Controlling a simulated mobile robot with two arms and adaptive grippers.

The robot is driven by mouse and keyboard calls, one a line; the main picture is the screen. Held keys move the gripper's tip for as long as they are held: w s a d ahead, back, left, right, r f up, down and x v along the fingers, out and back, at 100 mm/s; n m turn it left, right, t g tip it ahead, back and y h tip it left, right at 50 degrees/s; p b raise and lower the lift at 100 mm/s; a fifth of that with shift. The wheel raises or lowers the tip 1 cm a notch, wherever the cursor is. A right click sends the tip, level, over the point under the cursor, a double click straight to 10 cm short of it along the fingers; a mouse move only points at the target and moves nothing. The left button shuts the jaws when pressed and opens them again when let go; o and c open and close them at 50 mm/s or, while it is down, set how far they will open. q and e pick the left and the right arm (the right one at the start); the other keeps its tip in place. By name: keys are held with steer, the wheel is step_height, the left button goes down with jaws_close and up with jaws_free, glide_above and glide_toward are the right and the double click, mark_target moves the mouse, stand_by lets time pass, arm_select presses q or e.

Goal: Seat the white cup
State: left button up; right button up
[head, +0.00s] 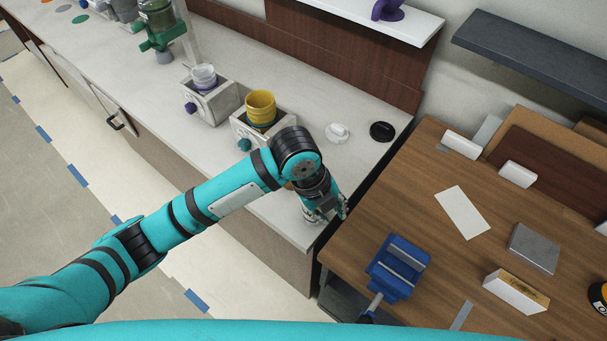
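A white cup (204,76) sits in the top of a grey box-shaped holder (214,103) with a purple knob. Its lower part is hidden by the holder. A stack of yellow cups (261,106) stands in a similar holder (247,133) with a teal knob. My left gripper (328,210) points down near the right end of the white counter, well to the right of the white cup and apart from it. Its fingers are small and partly hidden, so its opening is unclear. My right gripper is not in view.
A white lid-like piece (338,133) and a black one (381,131) lie on the counter (300,95). A green grinder-like machine (158,28) stands at the back left. The wooden bench (385,215) at right holds a blue vise (399,268) and several blocks.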

arm_select(q)
steer(key=w+a+r+m+y, duration=0.1)
steer(key=w+a+m, duration=0.1)
steer(key=w+a+m+y, duration=0.1)
steer(key=w+m, duration=0.1)
steer(key=w+a+r+m+y, duration=0.1)
steer(key=w+a+m, duration=0.1)
steer(key=m, duration=0.1)
steer(key=shift+w+a+r+y, duration=0.3)
steer(key=shift+a, duration=0.05)
steer(key=shift+a+f+b, duration=0.1)
steer(key=shift+f+b, duration=0.25)
steer(key=shift+b, duration=0.1)
step_height(320, 180, down, 6)
steer(key=b, duration=0.6)
steer(key=shift+s+f+b, duration=0.1)
steer(key=shift+f+b, duration=0.5)
steer(key=shift+b, duration=0.3)
jaws_close()
